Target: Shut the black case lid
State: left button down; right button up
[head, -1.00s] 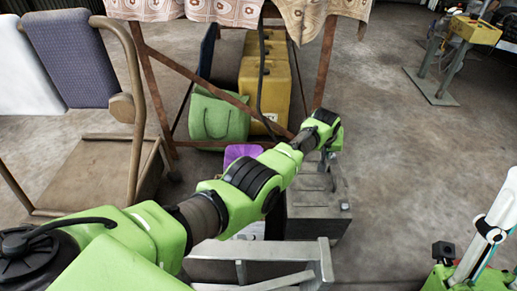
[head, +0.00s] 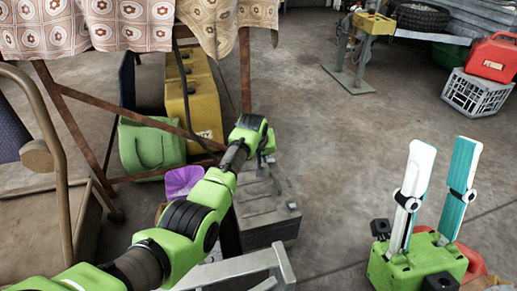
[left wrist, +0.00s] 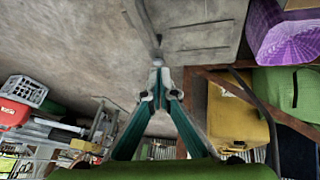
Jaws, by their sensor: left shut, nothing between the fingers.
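The black case (head: 268,210) stands on the floor right of centre, a dark grey box with a ribbed, recessed top. How far its lid is open I cannot tell, as my arm covers part of it. My left gripper (left wrist: 158,72) is shut and empty, its fingertips together beside a grey panelled surface that looks like the case. In the head view it is at the far side of the case, mostly hidden by my wrist. My right gripper (head: 445,150) is open and empty, fingers pointing up, well right of the case.
A purple item (head: 182,181), a green bag (head: 150,148) and a yellow case (head: 205,110) lie left of and behind it, near a cloth-covered table. A grey metal frame (head: 235,272) is in front. Floor between the case and my right gripper is clear.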

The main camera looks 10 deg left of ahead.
pick_arm(q)
jog(key=v, duration=0.9)
